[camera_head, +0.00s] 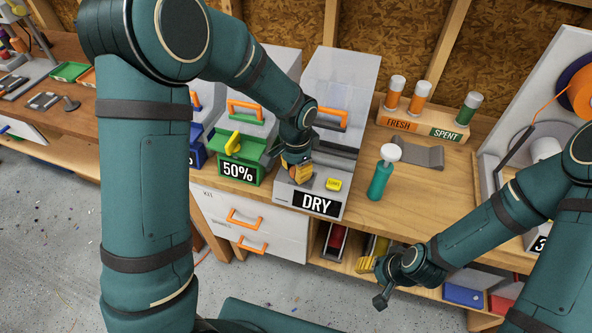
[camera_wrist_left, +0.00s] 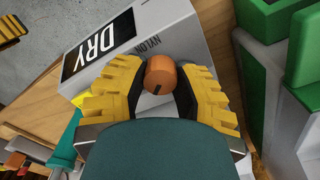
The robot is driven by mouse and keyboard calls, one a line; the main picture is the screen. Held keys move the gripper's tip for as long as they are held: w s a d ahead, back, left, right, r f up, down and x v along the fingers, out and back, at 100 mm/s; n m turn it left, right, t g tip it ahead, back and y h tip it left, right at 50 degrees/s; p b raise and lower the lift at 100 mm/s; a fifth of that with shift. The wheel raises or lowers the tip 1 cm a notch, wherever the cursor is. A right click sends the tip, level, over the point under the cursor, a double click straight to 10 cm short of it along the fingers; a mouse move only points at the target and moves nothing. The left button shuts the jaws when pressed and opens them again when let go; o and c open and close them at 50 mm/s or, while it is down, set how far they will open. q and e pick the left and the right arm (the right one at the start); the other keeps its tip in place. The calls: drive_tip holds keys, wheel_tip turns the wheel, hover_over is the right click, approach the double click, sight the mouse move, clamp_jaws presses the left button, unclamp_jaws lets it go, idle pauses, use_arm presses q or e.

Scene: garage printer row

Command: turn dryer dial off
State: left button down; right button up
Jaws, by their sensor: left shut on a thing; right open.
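The dryer (camera_head: 341,144) is a grey box with a clear lid and a black DRY label (camera_head: 317,204) on its front. Its dial (camera_wrist_left: 161,75) is a round orange knob with a dark pointer mark, on the sloped panel near the word NYLON. My left gripper (camera_head: 298,171) is over this panel. In the left wrist view its yellow ridged fingers (camera_wrist_left: 158,84) are shut on the dial, one on each side. In the head view the fingers largely hide the dial. My right gripper (camera_head: 381,288) is low at the right, in front of the bench, open and away from the dryer.
A FRESH/SPENT rack (camera_head: 423,124) holds several cylinders behind.

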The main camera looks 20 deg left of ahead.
use_arm(q)
drive_tip(key=n, duration=0.4)
drive_tip(key=shift+n, duration=2.9)
drive_tip(key=c, duration=0.6)
unclamp_jaws()
drive_tip(key=shift+r, duration=0.1)
wheel_tip(320, 180, up, 12)
drive_tip(key=shift+f, duration=0.1)
